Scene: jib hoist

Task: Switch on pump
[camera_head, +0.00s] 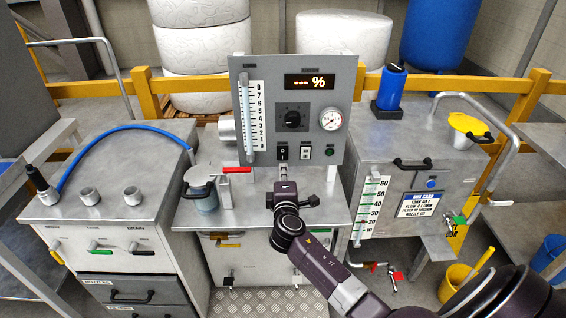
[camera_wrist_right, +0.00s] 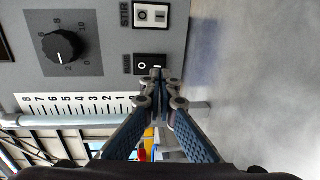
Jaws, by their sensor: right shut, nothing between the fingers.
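The grey control panel (camera_head: 262,100) stands upright at the bench's back. My right gripper (camera_head: 284,172) is shut and empty, just below the black switch in the head view. In the right wrist view its fingertips (camera_wrist_right: 165,77) overlap the switch's edge; I cannot tell if they touch. My left gripper is out of view.
The panel carries a black dial (camera_head: 292,119), a dashed display (camera_head: 309,81), a gauge (camera_head: 331,119) and a green button (camera_head: 329,152). A red-handled valve (camera_head: 238,170) and a lidded vessel (camera_head: 205,190) stand left of my gripper. The tank (camera_head: 400,160) is at the right.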

